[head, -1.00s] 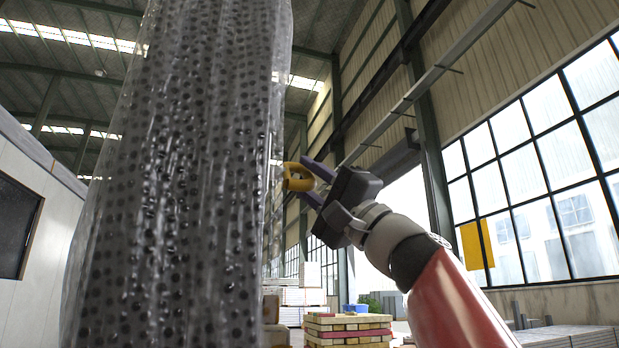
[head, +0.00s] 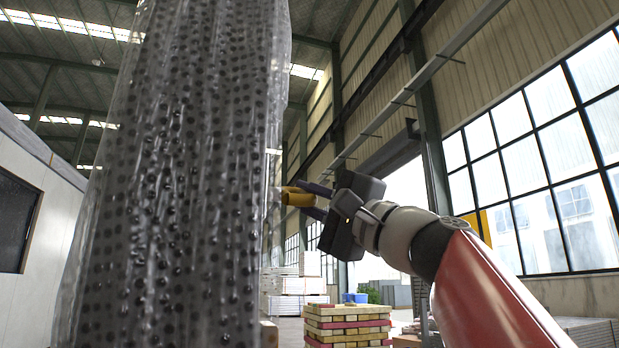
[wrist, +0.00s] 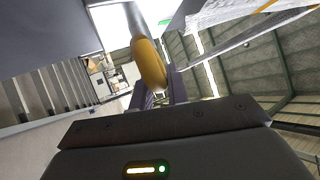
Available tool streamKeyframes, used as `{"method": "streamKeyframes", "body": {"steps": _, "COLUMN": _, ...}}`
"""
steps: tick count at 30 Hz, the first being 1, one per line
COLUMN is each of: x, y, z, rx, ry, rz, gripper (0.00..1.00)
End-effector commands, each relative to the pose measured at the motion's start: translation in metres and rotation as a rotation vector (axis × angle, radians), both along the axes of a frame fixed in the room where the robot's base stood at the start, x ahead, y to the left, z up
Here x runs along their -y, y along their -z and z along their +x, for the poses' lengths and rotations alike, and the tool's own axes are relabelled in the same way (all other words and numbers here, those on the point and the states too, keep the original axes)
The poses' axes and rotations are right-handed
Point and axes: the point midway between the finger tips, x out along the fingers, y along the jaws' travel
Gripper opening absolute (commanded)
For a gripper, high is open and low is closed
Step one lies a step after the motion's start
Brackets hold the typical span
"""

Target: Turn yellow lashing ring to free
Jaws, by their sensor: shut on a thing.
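The yellow lashing ring (head: 297,197) shows at the right edge of a tall plastic-wrapped, dotted column, near mid-picture in the head view. My gripper (head: 308,200) reaches it from the right, with its purple fingers shut on the ring. In the wrist view the yellow ring (wrist: 149,64) stands between the fingers (wrist: 158,90), in front of a grey metal bar (wrist: 130,18). The ring's far side and its mounting are partly hidden.
The plastic-wrapped column (head: 180,180) fills the left of the head view, close to my gripper. Stacked coloured timber (head: 345,325) stands on the floor beyond. A large window wall (head: 545,160) is at the right. The air right of the column, below my arm, looks clear.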

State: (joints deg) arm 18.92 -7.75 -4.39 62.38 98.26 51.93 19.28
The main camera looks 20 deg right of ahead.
Motion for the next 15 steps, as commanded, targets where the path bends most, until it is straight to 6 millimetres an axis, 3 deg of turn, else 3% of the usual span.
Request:
{"method": "streamKeyframes", "body": {"steps": 1, "x": -0.0002, "y": -0.0071, "z": -0.0009, "rx": -0.042, "ry": 0.001, "rz": -0.002, "gripper": 0.0}}
{"method": "streamKeyframes", "body": {"steps": 15, "x": 0.0004, "y": -0.0027, "z": -0.0001, "rx": -0.368, "ry": 0.003, "rz": -0.003, "gripper": 0.0}}
